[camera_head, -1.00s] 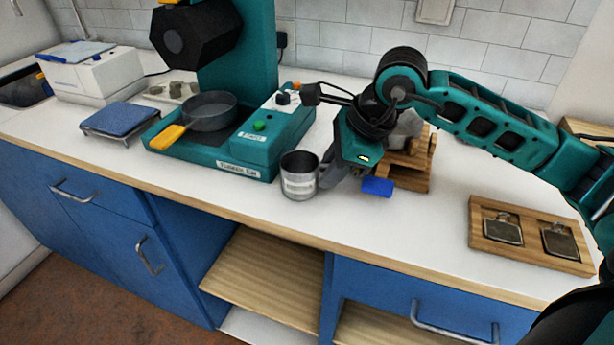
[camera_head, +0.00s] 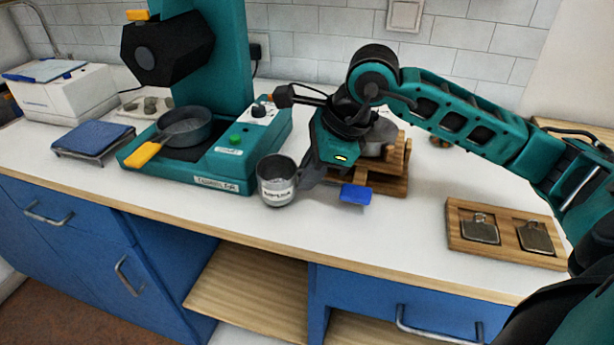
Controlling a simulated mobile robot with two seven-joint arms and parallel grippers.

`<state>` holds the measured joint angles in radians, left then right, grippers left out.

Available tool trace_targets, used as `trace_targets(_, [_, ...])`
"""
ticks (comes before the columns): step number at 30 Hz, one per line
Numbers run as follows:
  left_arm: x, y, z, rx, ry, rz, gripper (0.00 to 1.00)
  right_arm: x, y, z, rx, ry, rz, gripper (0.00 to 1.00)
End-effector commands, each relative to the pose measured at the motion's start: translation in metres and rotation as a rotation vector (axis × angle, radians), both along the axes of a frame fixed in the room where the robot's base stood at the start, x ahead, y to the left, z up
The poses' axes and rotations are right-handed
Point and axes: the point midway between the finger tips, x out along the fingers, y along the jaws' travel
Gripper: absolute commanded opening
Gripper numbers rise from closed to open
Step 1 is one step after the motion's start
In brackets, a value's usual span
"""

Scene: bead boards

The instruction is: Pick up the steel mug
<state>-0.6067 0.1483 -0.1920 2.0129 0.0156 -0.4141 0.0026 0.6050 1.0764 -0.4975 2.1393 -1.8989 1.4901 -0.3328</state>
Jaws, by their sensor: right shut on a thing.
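The steel mug (camera_head: 277,186) is a grey metal cup with a pale label on its front. It is at the middle of the white counter, in front of the right corner of the teal machine. It looks slightly tilted; I cannot tell whether its base touches the counter. My right gripper (camera_head: 303,180) reaches it from the right side and is shut on it. The fingertips are partly hidden by the mug and the wrist. My left gripper is not in view.
The teal machine (camera_head: 232,178) with a dark pan (camera_head: 186,126) stands left of the mug. A wooden stand (camera_head: 390,182) and a blue block (camera_head: 356,194) are close on the right. A wooden tray (camera_head: 460,243) lies farther right. The counter's front edge is near.

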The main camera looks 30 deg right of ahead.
Motion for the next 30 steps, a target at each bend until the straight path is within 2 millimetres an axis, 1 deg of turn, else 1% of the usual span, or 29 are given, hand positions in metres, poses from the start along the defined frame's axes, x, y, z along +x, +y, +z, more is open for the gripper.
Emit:
trace_targets(1, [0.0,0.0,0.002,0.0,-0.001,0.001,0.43,0.001,0.0,0.012,0.0,-0.007,0.0,0.0])
trace_targets(2, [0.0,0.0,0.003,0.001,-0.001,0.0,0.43,0.001,0.0,0.017,0.001,-0.009,0.001,0.0])
trace_targets(5, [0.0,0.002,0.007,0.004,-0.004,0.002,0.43,0.002,0.0,0.042,0.002,-0.012,0.001,0.0])
trace_targets(9, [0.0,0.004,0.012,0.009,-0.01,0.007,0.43,0.002,0.001,0.086,0.003,-0.014,0.002,0.0])
trace_targets(12, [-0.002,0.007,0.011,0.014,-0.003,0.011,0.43,0.001,0.001,0.115,0.003,-0.013,0.001,0.0])
trace_targets(15, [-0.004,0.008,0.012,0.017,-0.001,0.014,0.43,0.001,0.001,0.14,0.003,-0.012,0.002,0.0])
trace_targets(18, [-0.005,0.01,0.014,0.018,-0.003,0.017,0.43,0.001,0.001,0.159,0.003,-0.009,0.001,0.0])
trace_targets(21, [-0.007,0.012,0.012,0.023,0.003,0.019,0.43,0.001,0.001,0.172,0.003,-0.007,0.001,0.0])
trace_targets(24, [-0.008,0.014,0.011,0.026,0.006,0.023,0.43,0.001,0.001,0.18,0.004,-0.006,0.001,0.0])
trace_targets(30, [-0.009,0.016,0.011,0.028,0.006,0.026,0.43,0.0,0.0,0.185,0.002,-0.004,0.003,0.0])
